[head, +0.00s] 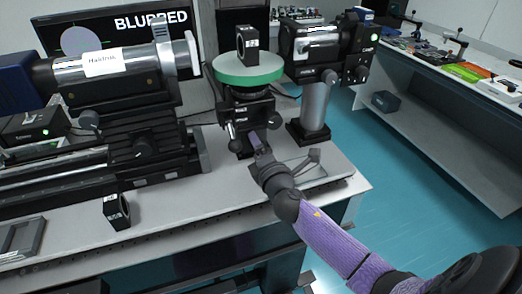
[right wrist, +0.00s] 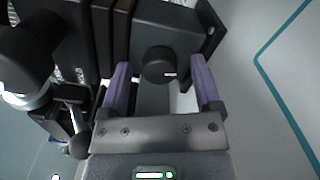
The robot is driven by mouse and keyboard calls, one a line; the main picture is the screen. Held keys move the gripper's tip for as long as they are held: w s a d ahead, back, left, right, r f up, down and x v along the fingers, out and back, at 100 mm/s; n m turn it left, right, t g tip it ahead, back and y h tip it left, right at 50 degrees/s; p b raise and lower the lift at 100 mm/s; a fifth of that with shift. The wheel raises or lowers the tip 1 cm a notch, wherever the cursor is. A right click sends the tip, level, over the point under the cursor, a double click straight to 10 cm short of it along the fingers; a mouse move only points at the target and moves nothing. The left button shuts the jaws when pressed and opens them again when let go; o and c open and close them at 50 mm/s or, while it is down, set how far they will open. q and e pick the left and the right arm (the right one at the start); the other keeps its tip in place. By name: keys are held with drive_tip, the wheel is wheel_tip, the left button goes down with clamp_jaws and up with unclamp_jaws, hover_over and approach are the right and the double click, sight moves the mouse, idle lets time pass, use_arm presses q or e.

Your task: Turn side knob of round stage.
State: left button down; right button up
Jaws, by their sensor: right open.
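The round stage has a green disc top (head: 243,76) with a small black square mount labelled 12 (head: 247,45) standing on it. Its black body (head: 247,108) sits below on the optical table. In the right wrist view a short black cylindrical knob (right wrist: 158,66) sticks out of the black stage body, between my right gripper's two purple fingers. My right gripper (head: 257,142) is open at the front of the stage. There is a gap on each side of the knob, so the fingers look apart from it. In the head view the knob is hidden. My left gripper is not in view.
A camera on a grey post (head: 315,105) stands close right of the stage. A silver cylinder labelled Halcyon (head: 105,65) lies on a rail at left. A monitor reading BLURRED (head: 150,20) is behind. A small black mount (head: 117,210) stands near the table's front edge.

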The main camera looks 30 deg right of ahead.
drive_tip(key=v, duration=1)
drive_tip(key=shift+w+p, duration=0.1)
drive_tip(key=shift+p, duration=0.25)
drive_tip(key=n+p, duration=0.1)
drive_tip(key=n, duration=0.2)
drive_tip(key=n+p, duration=0.2)
drive_tip(key=n, duration=0.2)
drive_tip(key=r+n+p, duration=0.1)
drive_tip(key=n+p, duration=0.1)
drive_tip(key=n, duration=0.2)
drive_tip(key=shift+w+a, duration=0.15)
drive_tip(key=n, duration=0.3)
drive_tip(key=shift+f, duration=0.15)
drive_tip(key=shift+n, duration=0.3)
drive_tip(key=x, duration=0.3)
drive_tip(key=b+x, duration=0.1)
drive_tip(key=x, duration=0.4)
drive_tip(key=shift+w+d+f, duration=0.2)
drive_tip(key=shift+w+f, duration=0.1)
drive_tip(key=shift+f, duration=0.05)
drive_tip(key=shift+w+d+b, duration=0.1)
drive_tip(key=shift+w+b, duration=0.2)
drive_tip(key=shift+w, duration=0.2)
